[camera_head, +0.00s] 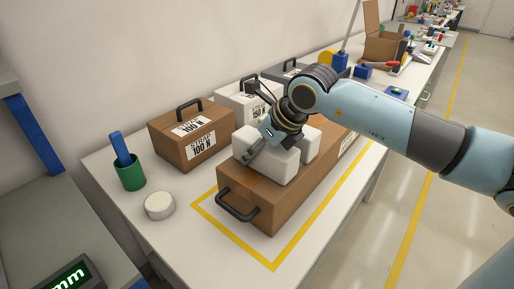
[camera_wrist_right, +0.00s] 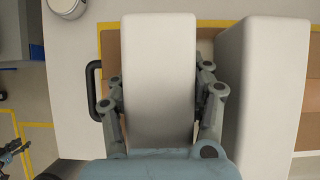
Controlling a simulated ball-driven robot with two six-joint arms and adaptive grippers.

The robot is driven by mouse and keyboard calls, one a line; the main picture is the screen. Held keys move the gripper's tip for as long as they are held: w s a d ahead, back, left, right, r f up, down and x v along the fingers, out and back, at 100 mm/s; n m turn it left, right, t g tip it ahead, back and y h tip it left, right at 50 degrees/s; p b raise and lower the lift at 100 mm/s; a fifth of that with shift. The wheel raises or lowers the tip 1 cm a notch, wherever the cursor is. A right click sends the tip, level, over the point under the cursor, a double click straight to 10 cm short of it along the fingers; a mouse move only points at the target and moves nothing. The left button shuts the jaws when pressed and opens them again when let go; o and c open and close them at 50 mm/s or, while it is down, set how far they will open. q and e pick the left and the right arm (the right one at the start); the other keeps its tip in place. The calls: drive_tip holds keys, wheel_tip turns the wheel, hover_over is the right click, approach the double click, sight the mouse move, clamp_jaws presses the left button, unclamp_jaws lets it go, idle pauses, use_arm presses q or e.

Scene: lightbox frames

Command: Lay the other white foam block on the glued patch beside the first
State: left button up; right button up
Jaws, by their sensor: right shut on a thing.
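My right gripper (camera_head: 265,140) is shut on a white foam block (camera_head: 262,163) at the near end of a long brown case (camera_head: 285,200). In the right wrist view that block (camera_wrist_right: 160,60) sits between the two fingers of the gripper (camera_wrist_right: 160,98). A second white foam block (camera_head: 310,145) is just beyond it on the case and shows at the right of the wrist view (camera_wrist_right: 275,85). A narrow gap separates the blocks. I cannot tell whether the held block touches the case top. No glued patch can be made out.
The case has a black handle (camera_head: 237,208) and stands inside yellow tape (camera_head: 272,265) on the white table. A white round tin (camera_head: 159,206), a green cup (camera_head: 130,177) and a brown box (camera_head: 190,142) stand left. A white box (camera_head: 236,98) is behind.

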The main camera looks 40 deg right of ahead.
sight(283, 149)
drive_tip(key=o, duration=1)
drive_tip(key=shift+c, duration=0.2)
drive_tip(key=shift+s+r, duration=0.1)
drive_tip(key=shift+r, duration=0.15)
drive_tip(key=p+v, duration=0.1)
drive_tip(key=v, duration=0.9)
drive_tip(key=shift+d+r+p, duration=0.1)
drive_tip(key=shift+r+p, duration=0.05)
drive_tip(key=shift+p, duration=0.2)
drive_tip(key=shift+s+r, duration=0.45)
drive_tip(key=shift+r, duration=0.1)
